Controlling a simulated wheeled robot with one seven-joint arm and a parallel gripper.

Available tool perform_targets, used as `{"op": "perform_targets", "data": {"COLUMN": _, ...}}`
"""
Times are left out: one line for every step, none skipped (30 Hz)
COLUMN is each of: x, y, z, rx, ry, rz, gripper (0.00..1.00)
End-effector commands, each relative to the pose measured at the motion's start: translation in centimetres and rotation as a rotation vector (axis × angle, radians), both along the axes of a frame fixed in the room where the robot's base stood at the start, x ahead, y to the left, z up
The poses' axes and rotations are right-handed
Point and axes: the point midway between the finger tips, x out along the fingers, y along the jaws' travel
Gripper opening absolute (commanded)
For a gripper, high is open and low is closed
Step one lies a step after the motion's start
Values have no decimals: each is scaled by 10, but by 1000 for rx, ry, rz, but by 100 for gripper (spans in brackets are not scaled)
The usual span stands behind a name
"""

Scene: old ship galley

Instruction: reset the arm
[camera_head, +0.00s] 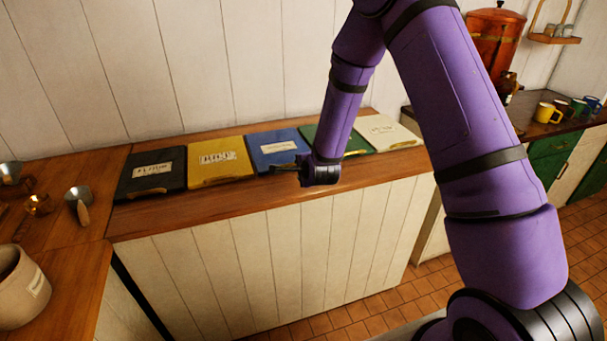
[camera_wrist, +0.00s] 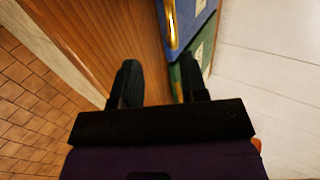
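My gripper (camera_head: 284,168) is at the end of my purple arm, over the wooden counter in front of the blue bin. In the wrist view my gripper (camera_wrist: 158,82) shows two dark fingers spread apart with nothing between them. The wooden counter top (camera_wrist: 120,35) shows beyond the fingers. The arm reaches down from the upper right in the head view and hides part of the green bin.
A row of labelled lidded bins stands along the wall: black (camera_head: 152,174), yellow (camera_head: 218,163), blue (camera_head: 276,149), green (camera_head: 354,144) and white (camera_head: 387,132). Metal scoops (camera_head: 78,197) and a crock (camera_head: 20,287) are at left. A copper urn (camera_head: 494,40) and mugs (camera_head: 546,113) are at right.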

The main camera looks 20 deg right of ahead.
Motion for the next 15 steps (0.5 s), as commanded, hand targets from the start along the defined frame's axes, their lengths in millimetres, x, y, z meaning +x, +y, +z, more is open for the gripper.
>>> {"op": "perform_targets", "data": {"x": 0, "y": 0, "z": 1, "rx": 0, "ry": -1, "rz": 0, "gripper": 40}}
{"op": "perform_targets", "data": {"x": 0, "y": 0, "z": 1, "rx": 0, "ry": -1, "rz": 0, "gripper": 40}}
{"op": "perform_targets", "data": {"x": 0, "y": 0, "z": 1, "rx": 0, "ry": -1, "rz": 0, "gripper": 40}}
{"op": "perform_targets", "data": {"x": 0, "y": 0, "z": 1, "rx": 0, "ry": -1, "rz": 0, "gripper": 40}}
{"op": "perform_targets", "data": {"x": 0, "y": 0, "z": 1, "rx": 0, "ry": -1, "rz": 0, "gripper": 40}}
{"op": "perform_targets", "data": {"x": 0, "y": 0, "z": 1, "rx": 0, "ry": -1, "rz": 0, "gripper": 40}}
{"op": "perform_targets", "data": {"x": 1, "y": 0, "z": 1, "rx": 0, "ry": -1, "rz": 0, "gripper": 40}}
{"op": "perform_targets", "data": {"x": 1, "y": 0, "z": 1, "rx": 0, "ry": -1, "rz": 0, "gripper": 40}}
{"op": "perform_targets", "data": {"x": 1, "y": 0, "z": 1, "rx": 0, "ry": -1, "rz": 0, "gripper": 40}}
{"op": "perform_targets", "data": {"x": 1, "y": 0, "z": 1, "rx": 0, "ry": -1, "rz": 0, "gripper": 40}}
{"op": "perform_targets", "data": {"x": 1, "y": 0, "z": 1, "rx": 0, "ry": -1, "rz": 0, "gripper": 40}}
{"op": "perform_targets", "data": {"x": 1, "y": 0, "z": 1, "rx": -1, "ry": -2, "rz": 1, "gripper": 40}}
{"op": "perform_targets", "data": {"x": 1, "y": 0, "z": 2, "rx": -2, "ry": -1, "rz": 2, "gripper": 40}}
{"op": "perform_targets", "data": {"x": 1, "y": 0, "z": 4, "rx": -5, "ry": -1, "rz": 5, "gripper": 40}}
{"op": "perform_targets", "data": {"x": 0, "y": 0, "z": 8, "rx": -12, "ry": 1, "rz": 11, "gripper": 40}}
